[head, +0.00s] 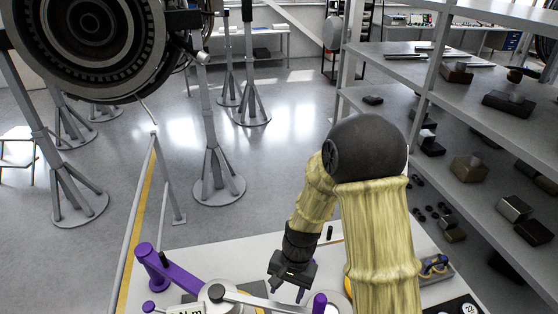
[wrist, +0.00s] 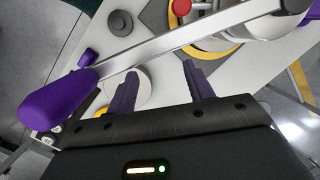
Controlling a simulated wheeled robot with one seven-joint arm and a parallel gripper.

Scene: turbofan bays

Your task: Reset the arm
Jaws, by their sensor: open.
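My gripper (head: 287,291) is at the end of my arm, low over the light worktable (head: 240,255). In the wrist view its two dark fingers (wrist: 158,90) stand well apart, with nothing seen between them. A metal bar with purple ends (wrist: 165,45) crosses in front of the fingertips in that view; I cannot tell whether they touch it. In the head view the purple-handled tool (head: 180,272) lies left of my gripper, with a light round part (head: 217,293) near it. My arm hides part of the table.
A grey shelf rack (head: 390,105) with several dark and brown blocks stands on the right. A large engine (head: 90,45) on grey stands is at the upper left. A rail with a yellow edge (head: 138,220) runs left of the table.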

